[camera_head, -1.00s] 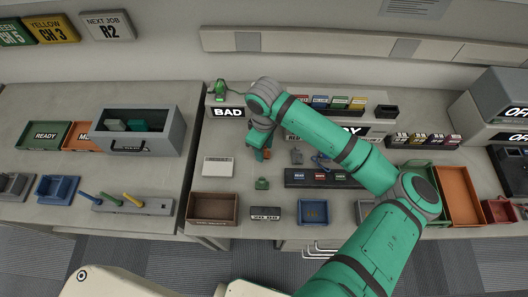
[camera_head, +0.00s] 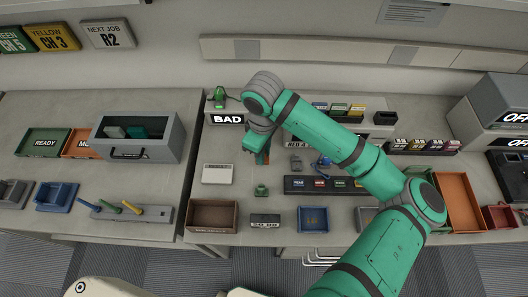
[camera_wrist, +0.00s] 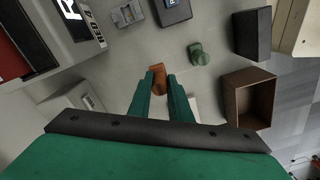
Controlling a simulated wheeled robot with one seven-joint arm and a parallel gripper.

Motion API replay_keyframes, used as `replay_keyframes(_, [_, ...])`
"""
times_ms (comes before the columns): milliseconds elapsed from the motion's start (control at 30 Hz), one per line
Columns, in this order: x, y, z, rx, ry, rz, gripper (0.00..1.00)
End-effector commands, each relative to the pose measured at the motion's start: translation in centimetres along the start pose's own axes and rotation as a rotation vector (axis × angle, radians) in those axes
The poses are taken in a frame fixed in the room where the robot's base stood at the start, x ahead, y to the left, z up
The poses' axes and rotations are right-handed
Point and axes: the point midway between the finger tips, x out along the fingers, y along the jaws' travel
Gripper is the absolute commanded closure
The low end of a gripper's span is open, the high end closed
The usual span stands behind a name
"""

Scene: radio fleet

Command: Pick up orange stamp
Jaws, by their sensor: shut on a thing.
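The orange stamp (camera_wrist: 158,76) shows between the tips of my gripper (camera_wrist: 162,84) in the wrist view, and the jaws are shut on it. In the head view only a small orange-brown bit of the stamp (camera_head: 265,158) shows below my gripper (camera_head: 259,155); my wrist hides most of it. I cannot tell whether it touches the bench. A similar green stamp (camera_head: 261,190) stands apart on the bench, nearer the front, and also shows in the wrist view (camera_wrist: 199,55).
A brown open box (camera_head: 213,229), a dark labelled block (camera_head: 265,220) and a blue tray (camera_head: 312,219) line the front edge. A white box (camera_head: 217,173) lies left of my gripper. The BAD sign (camera_head: 227,119) stands behind it. A dark labelled rack (camera_head: 325,185) is to the right.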

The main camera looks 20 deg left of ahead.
Motion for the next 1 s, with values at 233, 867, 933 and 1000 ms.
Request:
replay_keyframes(233, [-4.1,-4.9,2.3,-0.003,0.002,0.001,1.0])
replay_keyframes(867, [-6.7,-10.2,4.9,0.001,-0.001,0.0,1.0])
replay_keyframes(933, [-6.7,-10.2,4.9,0.001,0.0,0.0,1.0])
replay_keyframes(1000, [-6.7,-10.2,4.9,0.001,0.0,0.0,1.0])
